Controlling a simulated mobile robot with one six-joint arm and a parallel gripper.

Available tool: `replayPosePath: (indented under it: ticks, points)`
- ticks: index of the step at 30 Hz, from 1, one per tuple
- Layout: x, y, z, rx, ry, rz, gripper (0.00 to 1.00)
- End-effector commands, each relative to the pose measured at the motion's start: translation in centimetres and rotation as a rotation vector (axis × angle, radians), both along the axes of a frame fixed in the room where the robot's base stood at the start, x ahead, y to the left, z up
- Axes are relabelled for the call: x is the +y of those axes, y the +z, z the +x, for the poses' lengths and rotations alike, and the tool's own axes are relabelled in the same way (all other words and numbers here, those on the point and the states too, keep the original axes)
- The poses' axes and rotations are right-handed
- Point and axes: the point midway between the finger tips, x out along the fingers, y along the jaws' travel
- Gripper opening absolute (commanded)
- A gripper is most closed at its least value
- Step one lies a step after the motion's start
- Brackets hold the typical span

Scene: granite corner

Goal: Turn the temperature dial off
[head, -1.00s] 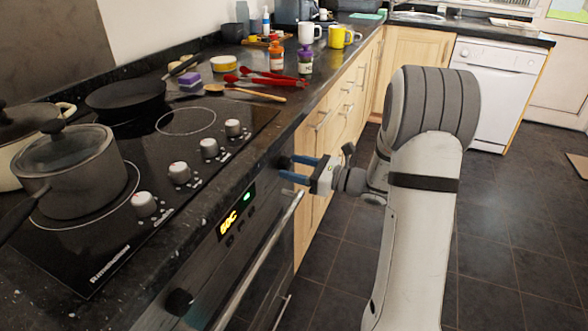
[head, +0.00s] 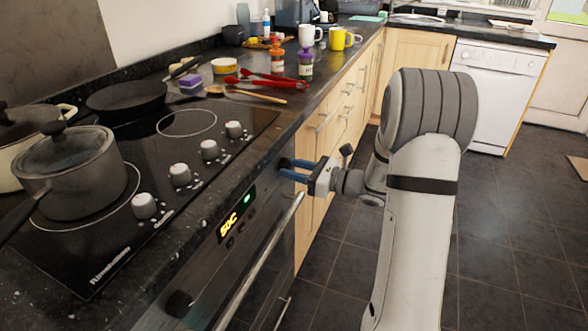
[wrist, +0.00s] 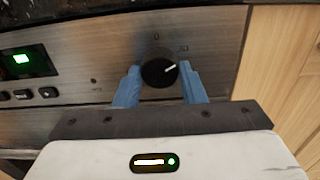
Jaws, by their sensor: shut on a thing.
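The black temperature dial (wrist: 156,74) is on the steel oven panel (wrist: 215,62), seen in the wrist view. Its white mark points to the upper right. My gripper (wrist: 162,84) has its two blue fingers on the left and right sides of the dial and is shut on it. In the head view my gripper (head: 286,168) reaches the panel's far end from the right, and the dial is mostly hidden by the fingers there. The oven display (head: 234,220) reads about 50C in yellow, with a green light beside it.
A second dark knob (head: 179,303) sits at the near end of the panel. The oven handle (head: 262,258) runs below the display. The hob (head: 150,195) above carries a lidded pot (head: 75,175) and a frying pan (head: 127,100). The floor at right is clear.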

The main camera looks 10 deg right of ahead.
Motion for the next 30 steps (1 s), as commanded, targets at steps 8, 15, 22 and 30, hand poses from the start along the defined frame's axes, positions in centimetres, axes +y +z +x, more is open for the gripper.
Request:
replayPosePath:
  ticks: [8,15,22,30]
  points:
    - [-0.11,-0.20,0.05,-0.063,-0.003,-0.046,0.14]
    - [-0.17,-0.43,0.09,-0.206,-0.003,-0.149,0.14]
    - [-0.21,-0.51,0.10,-0.382,-0.004,-0.277,0.14]
    - [-0.27,-0.49,0.15,-0.584,-0.005,-0.423,0.14]
